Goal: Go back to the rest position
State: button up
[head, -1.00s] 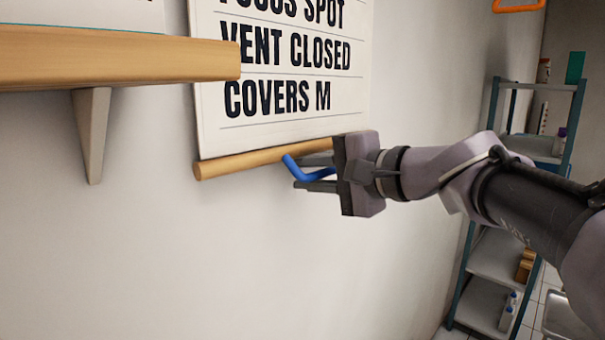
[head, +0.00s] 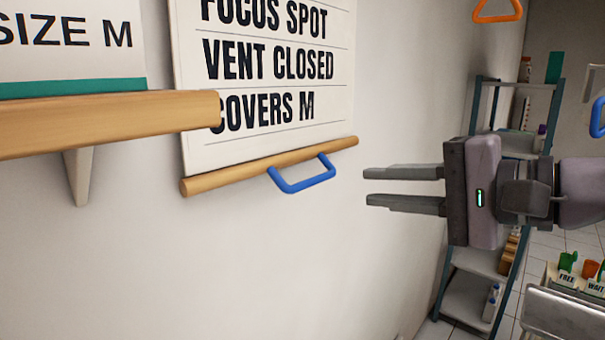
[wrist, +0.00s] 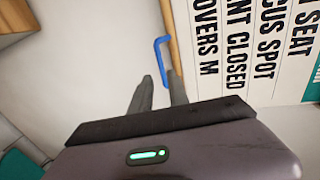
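My gripper (head: 405,188) is open and empty in the head view, its two fingers parallel and pointing left toward the wall. It is to the right of the blue handle (head: 303,188) and apart from it. The handle hangs from the wooden bar at the bottom of the white wall chart (head: 275,90). In the wrist view, my gripper's fingers (wrist: 158,95) point up the picture, with the blue handle (wrist: 157,58) beyond them. The chart shows at right there.
A wooden shelf (head: 100,120) juts from the wall at left. A metal rack (head: 480,290) stands behind my arm at right. An orange handle (head: 497,12) hangs at top right. Labelled holders (head: 568,280) stand at lower right. The wall below the chart is bare.

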jog(key=shift+s+d+r, duration=0.1)
jog(key=shift+s+d, duration=0.15)
jog(key=s+a+f+n+g+h, duration=0.1)
jog(key=s+a+f+g+h, duration=0.2)
jog(key=f, duration=0.6)
jog(key=s+a+f+g+h, duration=0.25)
jog(key=s+f, duration=0.25)
jog(key=f, duration=0.5)
jog(key=s+d+f+n+h, duration=0.2)
jog(key=s+f, duration=0.4)
jog(key=f, duration=0.4)
jog(key=shift+d+n+h, duration=0.15)
jog(key=shift+n+h, duration=0.6)
jog(key=shift+n, duration=0.05)
